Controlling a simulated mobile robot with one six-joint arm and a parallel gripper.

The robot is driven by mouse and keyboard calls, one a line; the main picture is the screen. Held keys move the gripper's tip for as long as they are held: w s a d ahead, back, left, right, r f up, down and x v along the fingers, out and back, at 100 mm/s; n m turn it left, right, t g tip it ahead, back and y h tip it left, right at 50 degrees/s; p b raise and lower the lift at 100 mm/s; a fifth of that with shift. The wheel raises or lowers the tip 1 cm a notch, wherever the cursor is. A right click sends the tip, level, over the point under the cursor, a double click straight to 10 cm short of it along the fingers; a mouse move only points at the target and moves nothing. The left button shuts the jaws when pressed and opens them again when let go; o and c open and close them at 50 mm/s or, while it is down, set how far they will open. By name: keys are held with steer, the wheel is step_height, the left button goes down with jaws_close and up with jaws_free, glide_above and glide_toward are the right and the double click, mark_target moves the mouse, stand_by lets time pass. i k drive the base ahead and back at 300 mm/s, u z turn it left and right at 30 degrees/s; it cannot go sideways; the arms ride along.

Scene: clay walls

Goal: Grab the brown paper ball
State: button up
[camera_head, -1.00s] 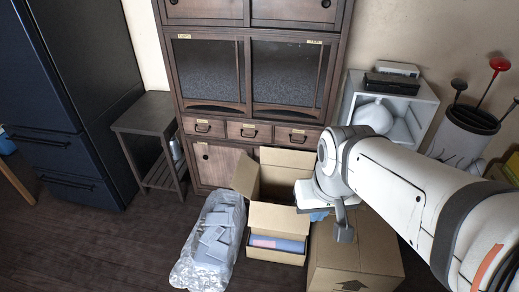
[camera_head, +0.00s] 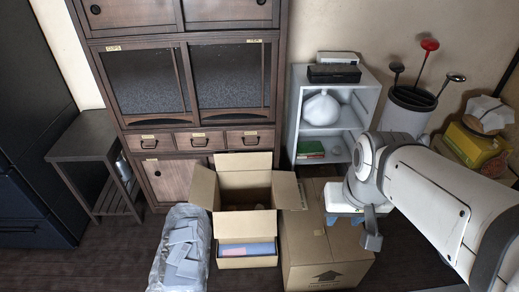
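A small tan, rounded thing (camera_head: 486,122) sits at the far right, by white tissue on top of a yellow and green box. It may be the brown paper ball, but it is too small to be sure. My gripper (camera_head: 371,230) hangs at the end of my white arm, over the closed cardboard box. It is well to the left of the tan thing and apart from it. One grey finger shows; the rest is hidden by the wrist, so its opening cannot be seen.
An open cardboard box (camera_head: 203,187) and a closed one (camera_head: 305,257) stand on the floor, beside a plastic-wrapped bundle (camera_head: 182,245). Behind are a wooden cabinet (camera_head: 168,183), a grey shelf (camera_head: 369,100) and a bin (camera_head: 403,120). Dark floor is free at lower left.

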mark_target(232, 209)
steer(key=z, duration=2.7)
steer(key=k, duration=1.35)
steer(key=u, duration=2)
steer(key=i, duration=0.95)
steer(key=u, duration=0.05)
